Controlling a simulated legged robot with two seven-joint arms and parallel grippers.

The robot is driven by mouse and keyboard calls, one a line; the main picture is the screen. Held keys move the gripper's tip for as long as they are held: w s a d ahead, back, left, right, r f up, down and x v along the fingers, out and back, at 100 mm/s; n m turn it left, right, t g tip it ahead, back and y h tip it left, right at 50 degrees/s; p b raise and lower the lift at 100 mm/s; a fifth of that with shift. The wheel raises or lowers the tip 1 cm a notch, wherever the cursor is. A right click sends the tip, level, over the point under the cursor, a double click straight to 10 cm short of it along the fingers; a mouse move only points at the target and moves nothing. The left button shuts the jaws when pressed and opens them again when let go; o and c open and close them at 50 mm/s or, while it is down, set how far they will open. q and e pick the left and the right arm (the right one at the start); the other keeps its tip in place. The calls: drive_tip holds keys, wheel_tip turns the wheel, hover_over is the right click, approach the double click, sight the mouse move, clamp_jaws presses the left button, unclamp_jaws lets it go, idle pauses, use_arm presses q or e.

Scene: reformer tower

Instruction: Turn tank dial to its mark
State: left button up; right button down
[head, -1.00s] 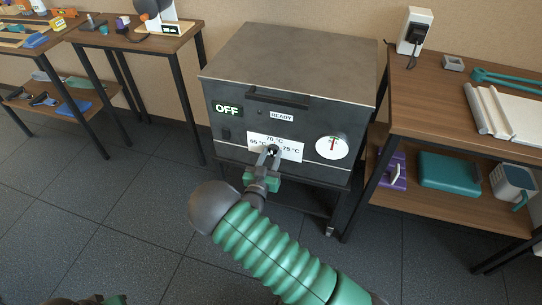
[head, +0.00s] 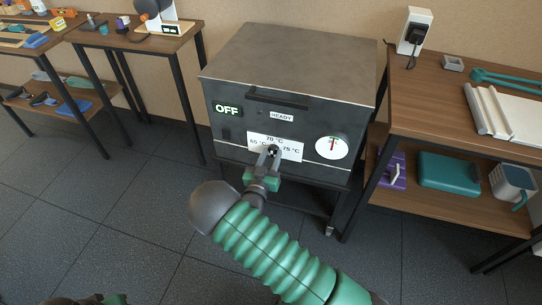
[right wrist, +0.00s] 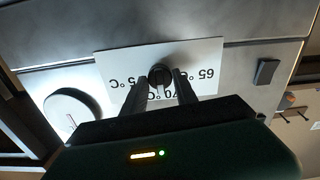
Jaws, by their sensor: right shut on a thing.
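The tank (head: 290,65) is a dark metal box with a grey lid. Its black dial (head: 272,149) sits on a white plate (head: 290,150) marked 65, 70 and 75 °C. My right gripper (head: 268,157) is shut on the dial. In the right wrist view the dial (right wrist: 160,75) shows between the two fingers of my gripper (right wrist: 160,90), with the plate (right wrist: 205,60) upside down behind it. The dial's pointer is too small or covered to read. In the head view a bit of green and dark at the lower left edge may be my left arm; its fingers do not show.
The tank front has an OFF display (head: 227,108), a READY label (head: 282,115), a black switch (head: 225,133), a handle (head: 290,103) and a round gauge (head: 332,146). A wooden shelf table (head: 440,110) stands close on the right, another table (head: 135,42) on the left. The floor in front is clear.

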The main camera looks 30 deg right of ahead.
drive_tip(key=shift+w+a, duration=0.1)
idle(0.6)
drive_tip(key=c, duration=1)
unclamp_jaws()
